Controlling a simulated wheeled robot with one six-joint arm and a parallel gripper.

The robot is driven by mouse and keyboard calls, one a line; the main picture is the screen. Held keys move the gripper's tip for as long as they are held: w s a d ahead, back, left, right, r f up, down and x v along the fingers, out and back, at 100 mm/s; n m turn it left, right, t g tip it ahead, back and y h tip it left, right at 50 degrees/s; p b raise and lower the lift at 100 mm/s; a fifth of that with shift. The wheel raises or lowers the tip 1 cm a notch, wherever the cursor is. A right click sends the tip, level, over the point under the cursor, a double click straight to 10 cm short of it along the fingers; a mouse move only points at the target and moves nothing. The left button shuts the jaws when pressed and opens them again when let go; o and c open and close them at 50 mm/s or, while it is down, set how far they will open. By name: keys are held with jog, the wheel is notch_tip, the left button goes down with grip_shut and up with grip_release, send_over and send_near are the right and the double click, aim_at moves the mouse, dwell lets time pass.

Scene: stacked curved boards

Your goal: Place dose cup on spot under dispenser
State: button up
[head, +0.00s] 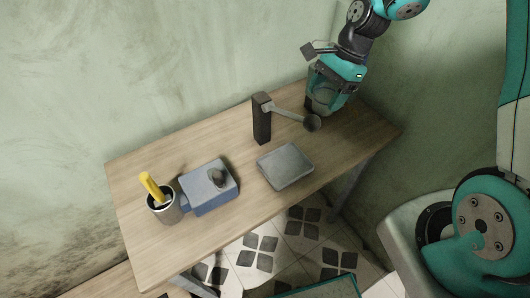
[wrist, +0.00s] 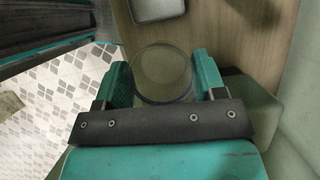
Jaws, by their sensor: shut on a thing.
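My gripper (head: 324,98) is at the back right of the table in the head view. It is shut on the dose cup, a clear round cup (wrist: 162,72) that sits between the two teal fingers in the wrist view. In the head view the cup is partly hidden by the gripper, and I cannot tell whether it touches the table. The dispenser (head: 262,120) is a dark upright post with a thin arm and a round dark head (head: 312,123), left of my gripper. A grey square pad (head: 285,166) with rounded corners lies in front of the dispenser; its edge also shows in the wrist view (wrist: 157,9).
A blue box (head: 209,190) with a dark knob on top stands on the left of the wooden table (head: 135,195). Beside it is a grey cup (head: 165,210) holding a yellow item. The wall is close behind the table. The table's right end is mostly clear.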

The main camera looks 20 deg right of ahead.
aim_at(315, 99)
jog(key=r+m, duration=0.1)
jog(key=r+m+t, duration=0.1)
jog(key=r+m, duration=0.1)
jog(key=shift+a+r+m, duration=0.25)
jog(key=shift+a+m, duration=0.1)
jog(key=shift+m, duration=0.05)
jog(key=shift+f+t, duration=0.3)
notch_tip(315, 99, down, 19)
jog(key=shift+f+p, duration=0.1)
jog(key=shift+p, duration=0.8)
jog(key=o, duration=0.9)
jog(key=shift+f, duration=0.1)
